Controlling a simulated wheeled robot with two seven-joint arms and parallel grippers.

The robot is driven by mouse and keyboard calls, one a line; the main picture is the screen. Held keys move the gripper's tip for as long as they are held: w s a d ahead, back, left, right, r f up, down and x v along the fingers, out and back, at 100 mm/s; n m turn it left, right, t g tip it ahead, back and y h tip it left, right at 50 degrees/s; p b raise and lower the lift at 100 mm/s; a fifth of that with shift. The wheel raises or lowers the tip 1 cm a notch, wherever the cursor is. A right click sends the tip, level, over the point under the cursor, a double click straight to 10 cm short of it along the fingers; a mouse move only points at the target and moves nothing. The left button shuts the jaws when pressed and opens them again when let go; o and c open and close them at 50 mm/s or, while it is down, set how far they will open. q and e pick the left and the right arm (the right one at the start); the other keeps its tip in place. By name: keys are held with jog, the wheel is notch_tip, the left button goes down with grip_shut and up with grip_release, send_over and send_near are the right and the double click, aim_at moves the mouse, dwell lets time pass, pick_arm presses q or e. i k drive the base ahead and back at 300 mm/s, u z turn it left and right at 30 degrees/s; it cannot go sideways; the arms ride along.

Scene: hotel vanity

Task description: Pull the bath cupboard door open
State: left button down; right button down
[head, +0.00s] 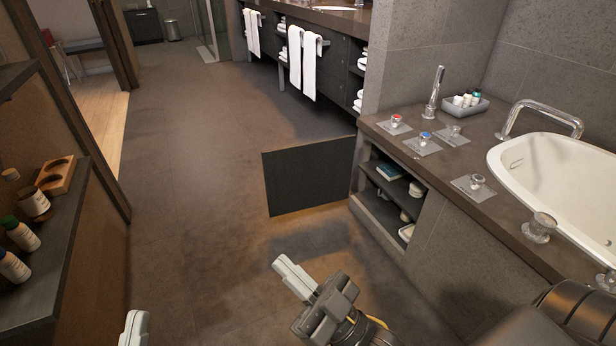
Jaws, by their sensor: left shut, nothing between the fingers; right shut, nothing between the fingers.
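The bath cupboard door (308,175) is a flat dark panel. It stands swung out into the room from the far side of the cupboard opening, so the cupboard is open. Inside the bath cupboard (384,228), shelves hold books and pale items. My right gripper (281,262) is shut and empty, over the floor on the near side of the door and apart from it. My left gripper (136,316) is shut at the bottom edge, far from the door; only its tip shows.
The bath (555,175) with taps and a tray of small bottles (466,105) is at the right. A dark shelf (75,205) with bottles stands close at the left. A vanity with hanging towels (309,65) is farther back. The floor (190,190) between is clear.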

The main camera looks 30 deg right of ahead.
aim_at(313, 175)
jog(key=u, duration=0.1)
jog(key=k, duration=0.2)
jog(key=z, duration=1.25)
jog(key=i, duration=1)
jog(key=u, duration=0.45)
jog(key=i, duration=1.2)
jog(key=u, duration=0.2)
